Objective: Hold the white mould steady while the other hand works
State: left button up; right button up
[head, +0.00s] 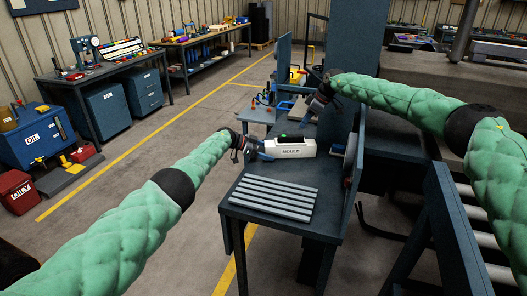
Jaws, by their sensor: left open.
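The white mould (298,147), a long block labelled MOULD, lies on the dark blue table (240,200). A small dark and green part shows on its top near the left. My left gripper (259,150) is at the mould's left end with its jaws open. I cannot tell whether its fingers touch the mould. My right gripper (311,112) is above and behind the mould's right part, apart from it. Its fingertips are small and dark, so its jaw opening is unclear.
A ribbed grey rack (274,197) lies in front of the mould. More small items stand behind. Open floor lies to the left.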

pick_arm(q)
jog(key=c, duration=1.5)
jog(key=shift+o, duration=0.2)
